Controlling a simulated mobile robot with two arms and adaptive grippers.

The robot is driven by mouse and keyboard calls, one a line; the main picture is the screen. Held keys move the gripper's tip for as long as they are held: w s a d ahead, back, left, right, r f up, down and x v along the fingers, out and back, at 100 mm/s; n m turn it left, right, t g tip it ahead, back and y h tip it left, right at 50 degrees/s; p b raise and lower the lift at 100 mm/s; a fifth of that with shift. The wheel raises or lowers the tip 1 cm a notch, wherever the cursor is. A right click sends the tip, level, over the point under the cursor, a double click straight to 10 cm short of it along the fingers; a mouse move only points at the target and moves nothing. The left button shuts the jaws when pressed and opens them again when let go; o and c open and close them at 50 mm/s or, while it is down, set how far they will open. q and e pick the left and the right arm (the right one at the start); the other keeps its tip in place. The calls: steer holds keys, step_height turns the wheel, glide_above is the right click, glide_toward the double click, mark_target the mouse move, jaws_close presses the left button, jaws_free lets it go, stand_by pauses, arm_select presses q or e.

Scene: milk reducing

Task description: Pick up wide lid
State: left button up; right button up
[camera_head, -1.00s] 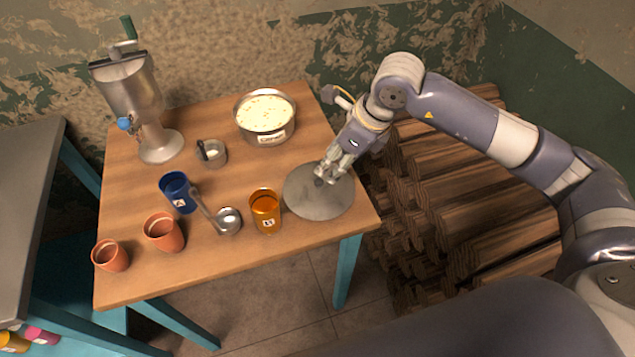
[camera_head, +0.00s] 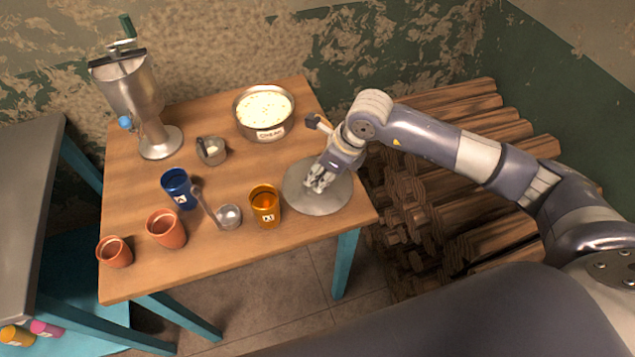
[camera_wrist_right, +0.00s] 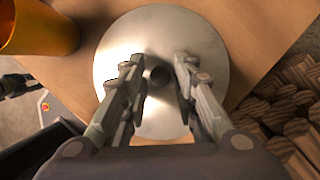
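The wide lid (camera_head: 330,203) is a round grey metal disc lying flat at the right front corner of the wooden table. My right gripper (camera_head: 319,184) is over the lid's middle in the head view. In the right wrist view the lid (camera_wrist_right: 205,50) fills the centre, with a small round knob (camera_wrist_right: 158,76) at its middle. The fingers of my right gripper (camera_wrist_right: 160,80) are apart, one on each side of the knob, and a gap shows between them and the knob.
An orange cup (camera_head: 265,205) stands just left of the lid, with a ladle (camera_head: 229,217) and a blue cup (camera_head: 178,189) beyond. A metal pot (camera_head: 264,131) with white contents stands behind. Stacked logs (camera_head: 450,210) lie right of the table (camera_head: 240,250).

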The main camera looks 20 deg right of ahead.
jaws_close()
arm_select(q)
steer(key=shift+s, duration=0.35)
steer(key=shift+w+f, duration=0.1)
steer(key=shift+w, duration=0.1)
arm_select(e)
steer(key=shift+w+r, duration=0.1)
steer(key=shift+r, duration=0.05)
